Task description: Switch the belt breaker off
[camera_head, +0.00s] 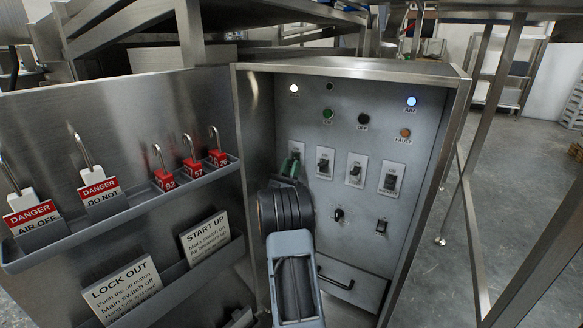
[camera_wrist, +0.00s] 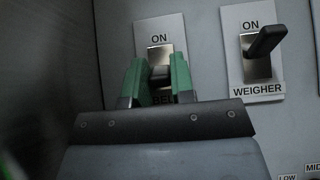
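The belt breaker (camera_wrist: 160,54) is the leftmost of a row of toggle switches in the open cabinet. ON shows above it, and its BELT label is partly covered. My gripper (camera_head: 291,166) is at this breaker; its green fingertips (camera_wrist: 158,72) stand on either side of the dark lever, with little gap. I cannot tell whether they squeeze it. The lever's lower part and exact tilt are hidden by the fingers. The weigher breaker (camera_wrist: 257,60) is just to the right, its lever pointing up.
Two more breakers (camera_head: 356,170) (camera_head: 392,178) continue the row. Above are a green button (camera_head: 327,115), a black OFF button (camera_head: 363,118) and lit lamps (camera_head: 294,88) (camera_head: 411,101). The open door at left carries a shelf (camera_head: 130,200) with padlocks and tags. A drawer handle (camera_head: 336,281) is below.

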